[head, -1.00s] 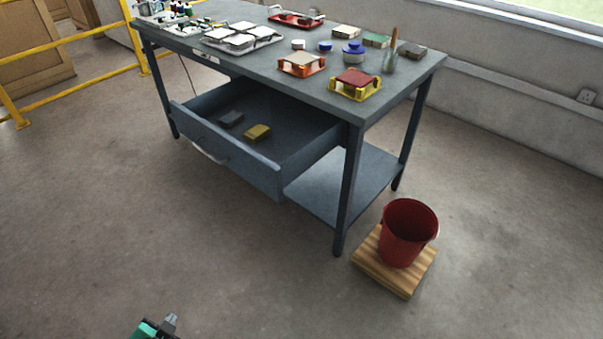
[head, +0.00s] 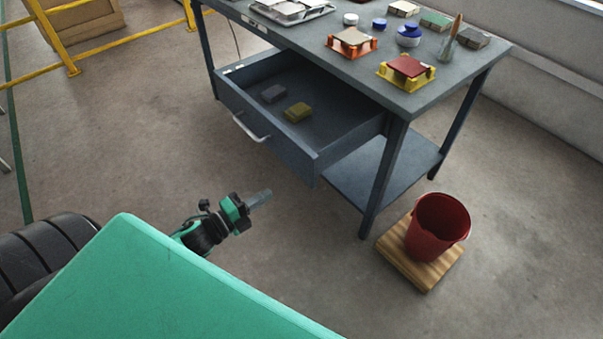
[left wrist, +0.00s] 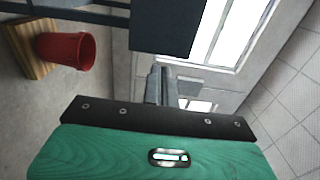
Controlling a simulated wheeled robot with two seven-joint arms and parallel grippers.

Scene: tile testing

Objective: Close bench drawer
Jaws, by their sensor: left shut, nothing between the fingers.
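The bench drawer (head: 262,142) is a blue-grey drawer pulled well out from under the bench top, with a pale bar handle (head: 250,128) on its front. A grey block (head: 273,93) and a yellow block (head: 298,112) lie inside it. My left gripper (head: 266,194) is shut and empty, in front of and below the drawer front in the picture, apart from it. In the left wrist view its fingers (left wrist: 161,86) are together, with a dark panel above them that I cannot identify for certain. My right gripper is not in view.
The bench top (head: 345,84) holds tile stands, pots and a tray. A red bucket (head: 437,228) stands on a wooden board (head: 398,247) by the right bench leg. A yellow rail (head: 120,38) is at the back left. Floor before the drawer is clear.

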